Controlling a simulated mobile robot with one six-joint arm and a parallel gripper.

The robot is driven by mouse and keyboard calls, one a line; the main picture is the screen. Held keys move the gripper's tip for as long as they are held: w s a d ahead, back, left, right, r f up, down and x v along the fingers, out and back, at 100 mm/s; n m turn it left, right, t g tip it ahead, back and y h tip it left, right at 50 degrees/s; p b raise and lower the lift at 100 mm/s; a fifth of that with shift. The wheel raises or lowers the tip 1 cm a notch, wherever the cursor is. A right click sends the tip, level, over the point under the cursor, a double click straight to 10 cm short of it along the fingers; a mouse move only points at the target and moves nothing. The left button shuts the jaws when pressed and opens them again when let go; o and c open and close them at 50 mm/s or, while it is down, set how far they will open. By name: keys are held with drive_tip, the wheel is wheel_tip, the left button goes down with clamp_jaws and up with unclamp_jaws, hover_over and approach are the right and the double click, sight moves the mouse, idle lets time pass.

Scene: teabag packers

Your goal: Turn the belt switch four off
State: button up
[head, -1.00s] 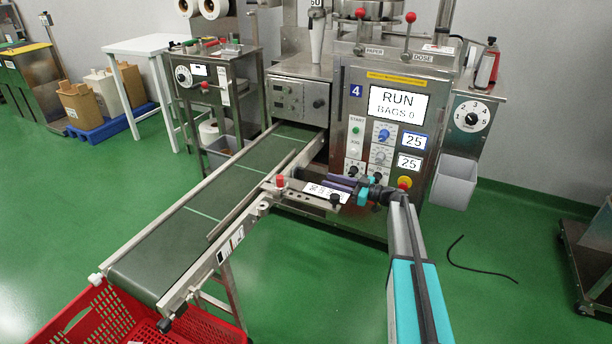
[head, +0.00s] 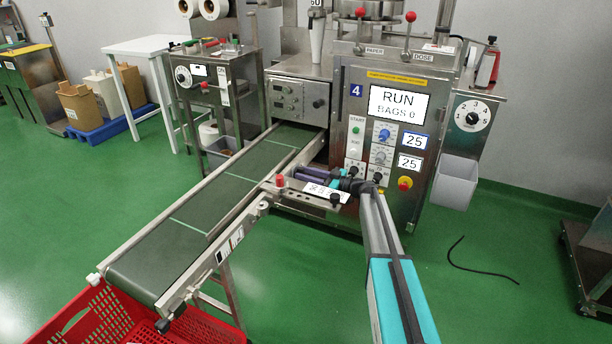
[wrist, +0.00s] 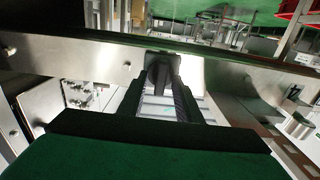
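The packer (head: 345,110) marked 4 has a screen (head: 400,104) reading RUN, BAGS 0. Its front panel has a green start button (head: 355,130), dials and small dark switches (head: 352,166) low down. A label naming the belt switch is too small to read. My gripper (head: 300,174) is low in front of the panel, at the conveyor's right rail, beside a red knob (head: 280,181). In the wrist view my two fingers (wrist: 165,88) point at a dark block at the metal rail (wrist: 80,60). Whether they grip it cannot be told.
The green conveyor belt (head: 150,255) slopes down to a red crate (head: 85,325) at the front left. A red emergency button (head: 405,183) is right of my arm. A grey bin (head: 455,183) hangs at right. A black cable (head: 480,268) lies on open floor.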

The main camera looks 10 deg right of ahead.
clamp_jaws()
drive_tip(key=shift+n, duration=0.3)
drive_tip(key=n+b, duration=0.1)
drive_tip(key=n, duration=0.4)
drive_tip(key=n+b, duration=0.1)
drive_tip(key=n, duration=0.5)
drive_tip(key=n+b, duration=0.2)
drive_tip(key=n, duration=0.4)
drive_tip(key=shift+s+f, duration=0.2)
drive_tip(key=shift+f, duration=0.05)
drive_tip(key=shift+n, duration=0.3)
idle(0.4)
